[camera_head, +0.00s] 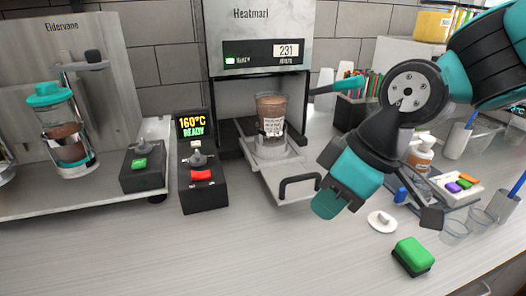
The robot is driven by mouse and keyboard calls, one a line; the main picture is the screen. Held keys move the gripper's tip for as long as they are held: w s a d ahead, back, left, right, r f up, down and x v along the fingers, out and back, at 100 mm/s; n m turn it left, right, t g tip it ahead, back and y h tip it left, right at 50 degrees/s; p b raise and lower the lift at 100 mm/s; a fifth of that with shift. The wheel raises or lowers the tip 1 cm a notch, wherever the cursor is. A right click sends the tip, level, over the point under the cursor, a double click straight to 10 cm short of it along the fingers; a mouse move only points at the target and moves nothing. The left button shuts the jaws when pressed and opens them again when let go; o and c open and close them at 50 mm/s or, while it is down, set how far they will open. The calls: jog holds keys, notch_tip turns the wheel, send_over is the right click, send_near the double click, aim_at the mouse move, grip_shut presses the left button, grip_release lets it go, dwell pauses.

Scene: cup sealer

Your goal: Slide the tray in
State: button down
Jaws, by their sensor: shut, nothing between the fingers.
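The sealing machine labelled Heatmari (258,27) stands at the back centre. Its grey tray (297,171) is slid out toward the front, with a black handle (300,182) at its front edge. A clear cup with brown contents (270,103) stands upright in the tray's holder. My gripper (327,204) is shut and empty, just right of the handle and close to it. I cannot tell whether it touches the handle.
A control box (201,177) with a red button and a display reading 160°C READY stands left of the tray. A green-topped block (412,256) and a white lid-like piece (382,221) lie at front right. The front-left counter is clear.

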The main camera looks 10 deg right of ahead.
jog(key=w+a+f+n+t+p, duration=0.15)
jog(key=w+n+p, duration=0.25)
jog(key=w, duration=0.6)
jog(key=w+a+r+n+t+p, duration=0.1)
jog(key=w+a+n+t+p, duration=0.3)
jog(key=w, duration=0.6)
jog(key=shift+n+g+y, duration=0.3)
jog(key=shift+g+y, duration=0.1)
jog(key=shift+g, duration=0.55)
jog(key=x, duration=0.2)
jog(key=d+p+x, duration=0.1)
jog(key=x, duration=0.2)
jog(key=f+p+x, duration=0.1)
jog(key=x, duration=0.2)
jog(key=shift+s+d+f, duration=0.1)
jog(key=shift+d+f, duration=0.05)
jog(key=shift+f, duration=0.05)
